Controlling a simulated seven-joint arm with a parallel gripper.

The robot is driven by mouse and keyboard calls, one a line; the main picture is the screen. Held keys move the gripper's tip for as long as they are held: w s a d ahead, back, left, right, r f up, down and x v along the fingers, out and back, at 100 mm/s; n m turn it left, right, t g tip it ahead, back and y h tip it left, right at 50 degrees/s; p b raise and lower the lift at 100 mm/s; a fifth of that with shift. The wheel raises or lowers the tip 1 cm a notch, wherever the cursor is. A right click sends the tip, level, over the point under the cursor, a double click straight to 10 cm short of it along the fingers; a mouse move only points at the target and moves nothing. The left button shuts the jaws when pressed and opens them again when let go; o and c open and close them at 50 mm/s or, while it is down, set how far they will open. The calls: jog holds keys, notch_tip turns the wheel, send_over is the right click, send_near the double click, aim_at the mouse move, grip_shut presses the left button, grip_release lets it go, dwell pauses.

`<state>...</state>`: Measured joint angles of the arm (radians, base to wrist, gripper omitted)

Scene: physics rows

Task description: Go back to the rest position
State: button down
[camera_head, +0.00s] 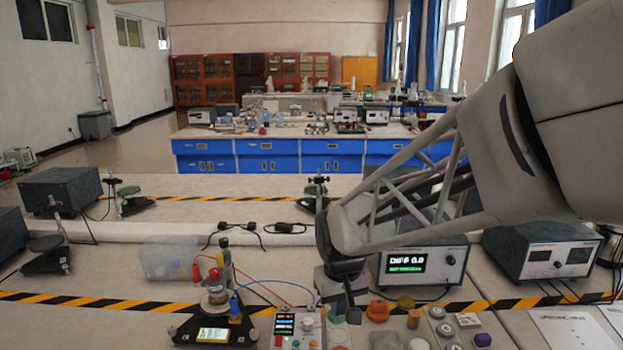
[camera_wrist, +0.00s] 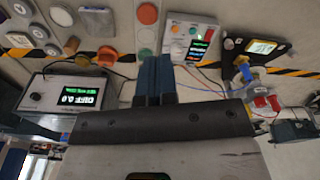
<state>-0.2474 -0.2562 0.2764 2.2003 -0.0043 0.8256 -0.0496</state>
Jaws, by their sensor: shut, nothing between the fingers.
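My gripper (camera_head: 348,296) hangs over the near bench among small instruments, at the end of my arm that reaches in from the right. In the wrist view its two dark fingers (camera_wrist: 155,72) are together, with nothing between them. A box with a DIFF 0.0 display (camera_head: 420,265) stands just right of the gripper; it also shows in the wrist view (camera_wrist: 72,98). A small button panel (camera_head: 298,325) lies left of and in front of the gripper, and in the wrist view (camera_wrist: 190,40) it is near the fingertips. Whether the fingers touch anything below is unclear.
A black balance with a lit display (camera_head: 212,333) stands at front left, with wires running from it. A second meter (camera_head: 545,250) stands at right. Striped tape (camera_head: 90,301) crosses the bench.

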jog(key=s+d+r+m, duration=0.1)
jog(key=s+d+r, duration=0.2)
jog(key=s+d, duration=0.3)
jog(key=s+d+r+m+t, duration=0.1)
jog(key=s+d, duration=0.6)
jog(key=s, duration=0.7)
notch_tip(320, 180, up, 3)
jog(key=shift+s+f+m+t, duration=0.2)
jog(key=shift+m+t, duration=0.1)
jog(key=shift+m, duration=0.5)
jog(key=shift+w, duration=0.1)
